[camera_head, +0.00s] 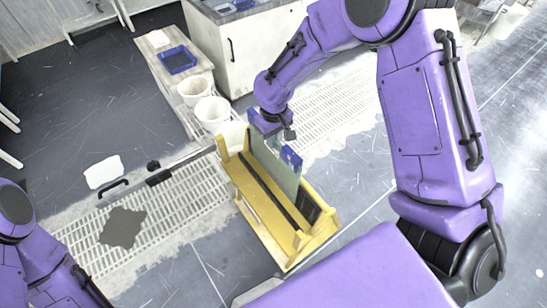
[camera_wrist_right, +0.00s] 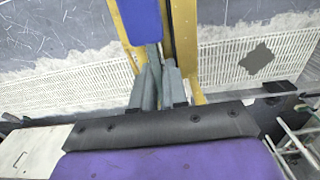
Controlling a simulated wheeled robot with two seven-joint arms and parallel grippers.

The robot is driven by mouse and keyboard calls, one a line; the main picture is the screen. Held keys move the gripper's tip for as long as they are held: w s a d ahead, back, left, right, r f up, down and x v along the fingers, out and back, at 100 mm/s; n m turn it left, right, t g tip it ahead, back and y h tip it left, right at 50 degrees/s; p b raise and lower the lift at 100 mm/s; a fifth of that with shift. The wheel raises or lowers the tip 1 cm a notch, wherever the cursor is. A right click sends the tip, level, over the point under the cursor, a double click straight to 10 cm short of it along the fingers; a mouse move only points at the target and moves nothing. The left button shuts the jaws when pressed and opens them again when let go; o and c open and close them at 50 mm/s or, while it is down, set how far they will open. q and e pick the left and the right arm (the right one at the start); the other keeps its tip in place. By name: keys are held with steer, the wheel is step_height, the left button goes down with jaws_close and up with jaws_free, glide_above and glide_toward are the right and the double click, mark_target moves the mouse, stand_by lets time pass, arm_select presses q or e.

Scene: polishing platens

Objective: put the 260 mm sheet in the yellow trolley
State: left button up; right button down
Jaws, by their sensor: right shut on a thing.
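The yellow trolley (camera_head: 263,213) stands near the middle of the head view, a long frame with raised ends and a dark slot along it. A grey-green sheet (camera_head: 276,166) stands upright, lengthwise over the trolley, with blue pieces at its upper corners. My right gripper (camera_head: 268,127) is shut on the sheet's far upper end. I cannot tell whether the sheet's lower edge rests in the trolley. The right wrist view shows the gripper's fingers (camera_wrist_right: 157,88) closed together, with a blue piece (camera_wrist_right: 145,20) and yellow trolley rails (camera_wrist_right: 184,40) beyond. My left gripper is out of view.
White buckets (camera_head: 212,110) and a blue tray (camera_head: 177,60) on a low bench stand behind the trolley. A white cabinet (camera_head: 240,50) is at the back. A dark-handled bar (camera_head: 180,165) reaches left from the trolley. Floor grating (camera_head: 180,205) lies to the left.

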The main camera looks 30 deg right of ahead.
mark_target(274, 156)
step_height(274, 156, down, 7)
steer(key=shift+f+p, duration=0.2)
steer(key=shift+p, duration=0.4)
steer(key=shift+f, duration=0.5)
steer(key=c, duration=1.1)
jaws_free()
steer(key=shift+s+f, duration=0.1)
steer(key=shift+c, duration=0.2)
step_height(274, 156, up, 12)
steer(key=shift+r+b, duration=0.15)
steer(key=shift+b, duration=0.85)
